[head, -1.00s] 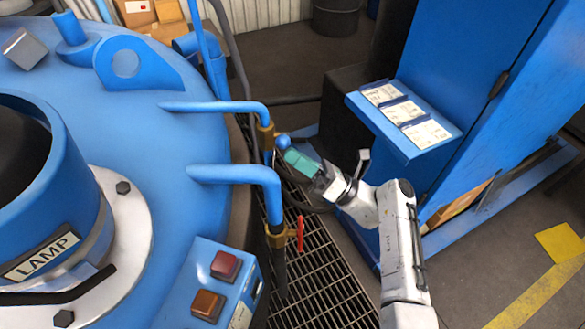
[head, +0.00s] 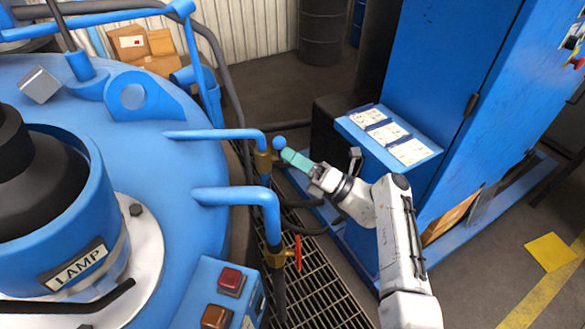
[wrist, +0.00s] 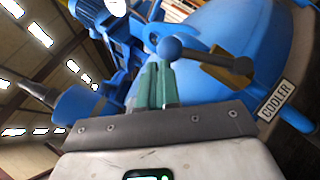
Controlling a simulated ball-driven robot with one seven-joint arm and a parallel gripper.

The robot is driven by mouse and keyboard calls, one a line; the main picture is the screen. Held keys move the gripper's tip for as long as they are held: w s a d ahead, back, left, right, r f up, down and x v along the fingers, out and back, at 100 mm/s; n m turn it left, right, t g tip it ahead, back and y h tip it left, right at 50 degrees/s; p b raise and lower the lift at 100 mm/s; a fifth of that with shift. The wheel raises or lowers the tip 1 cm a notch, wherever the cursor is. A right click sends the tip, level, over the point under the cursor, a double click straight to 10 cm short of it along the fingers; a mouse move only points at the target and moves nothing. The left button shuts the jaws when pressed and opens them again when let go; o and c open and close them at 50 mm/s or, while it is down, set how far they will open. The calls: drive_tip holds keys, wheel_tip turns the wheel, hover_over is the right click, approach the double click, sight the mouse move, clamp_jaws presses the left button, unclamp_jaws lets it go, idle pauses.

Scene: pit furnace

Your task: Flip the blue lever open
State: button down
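The blue lever ends in a round blue knob (head: 279,142), on the brass valve (head: 263,163) of the upper blue pipe. My gripper (head: 286,154) is just right of the knob, its teal fingertips close against it. In the wrist view, the knob (wrist: 169,48) is at the fingertips and the lever's bar runs right to the brass valve (wrist: 236,68). The teal fingers of my gripper (wrist: 156,70) lie side by side with almost no gap. The knob is not between them; whether they touch it is unclear.
A second pipe below has a brass valve with a red handle (head: 298,252). The big blue furnace vessel (head: 150,170) is on the left. Floor grating (head: 320,295) lies below.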

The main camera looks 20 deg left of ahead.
drive_tip(key=shift+w+a+r+b, duration=0.3)
drive_tip(key=shift+w+r+b, duration=0.15)
drive_tip(key=shift+w, duration=0.2)
drive_tip(key=shift+w+a+r+b, duration=0.3)
drive_tip(key=shift+w+r, duration=0.25)
drive_tip(key=shift+w, duration=0.2)
